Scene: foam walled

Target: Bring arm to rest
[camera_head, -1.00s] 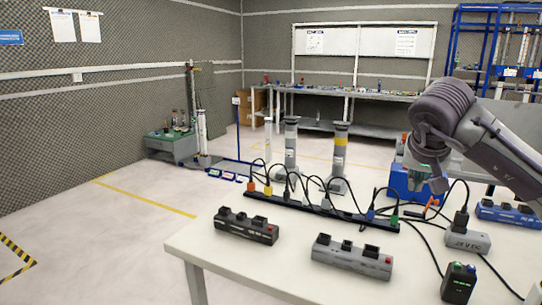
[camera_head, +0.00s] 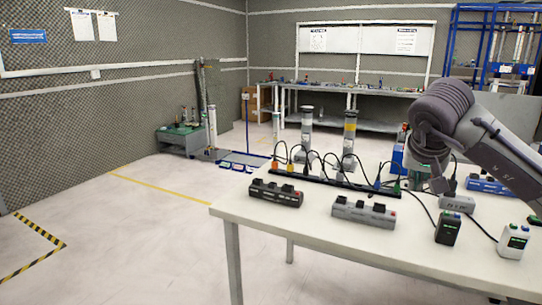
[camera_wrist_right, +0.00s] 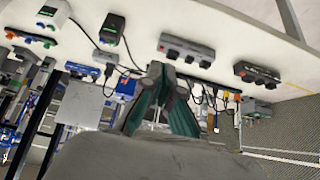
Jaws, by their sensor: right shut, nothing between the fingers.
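My right arm comes in from the right in the head view, bent above the white table (camera_head: 330,232). The right gripper (camera_head: 438,184) hangs below the arm's bend and is small and partly hidden there. In the right wrist view, the fingers of my right gripper (camera_wrist_right: 168,76) are together, with nothing held between them. The gripper appears apart from the things on the table. My left gripper is in neither view.
On the table are a black socket block (camera_head: 276,194), a grey socket block (camera_head: 363,213), a long power strip (camera_head: 335,181) with several plugged cables, a black charger (camera_head: 447,228) and a white charger (camera_head: 513,241). Floor at the left is free. A workbench (camera_head: 350,92) stands behind.

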